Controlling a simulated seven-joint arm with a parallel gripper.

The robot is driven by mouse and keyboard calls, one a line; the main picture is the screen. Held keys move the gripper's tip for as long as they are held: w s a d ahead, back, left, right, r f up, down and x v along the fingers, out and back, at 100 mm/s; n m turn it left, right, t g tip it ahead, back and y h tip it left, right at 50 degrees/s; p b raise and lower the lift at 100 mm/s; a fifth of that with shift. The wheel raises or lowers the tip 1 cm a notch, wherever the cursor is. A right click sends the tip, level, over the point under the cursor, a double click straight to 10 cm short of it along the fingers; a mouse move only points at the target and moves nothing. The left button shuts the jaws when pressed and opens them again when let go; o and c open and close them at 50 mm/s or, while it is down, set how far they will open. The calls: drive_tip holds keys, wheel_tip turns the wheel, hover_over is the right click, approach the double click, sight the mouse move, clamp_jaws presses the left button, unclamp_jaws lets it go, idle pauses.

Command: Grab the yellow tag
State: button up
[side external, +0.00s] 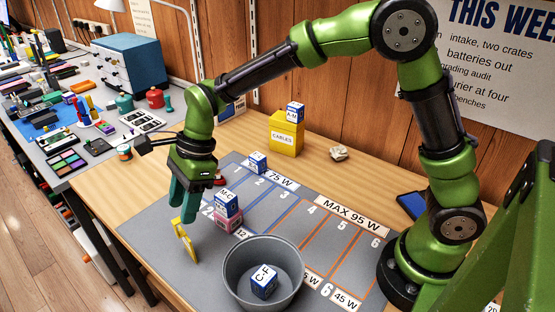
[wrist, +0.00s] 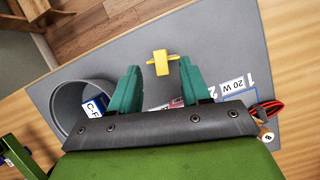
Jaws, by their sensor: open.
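The yellow tag (side external: 184,241) stands on the grey mat near its front left edge in the side view, looking like a thin upright plate with a foot. It also shows in the wrist view (wrist: 161,62), just beyond and between my fingertips. My gripper (side external: 185,212) has green fingers pointing down, above and a little behind the tag in the side view. In the wrist view my gripper (wrist: 158,75) has its fingers spread apart with nothing held between them. I cannot tell the exact height gap to the tag.
A grey bin (side external: 263,274) holding a C-F cube (side external: 264,282) stands right of the tag. A blue M-C cube (side external: 226,205) sits on a pink cube (side external: 229,221) near my gripper. The mat (side external: 150,239) is bare left of the tag. A yellow cables box (side external: 285,137) stands behind.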

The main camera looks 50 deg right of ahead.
sight(186, 238)
drive_tip(key=x, duration=0.4)
drive_tip(key=shift+w+f, duration=0.1)
drive_tip(key=shift+f, duration=0.2)
drive_tip(key=shift+c, duration=0.2)
clamp_jaws()
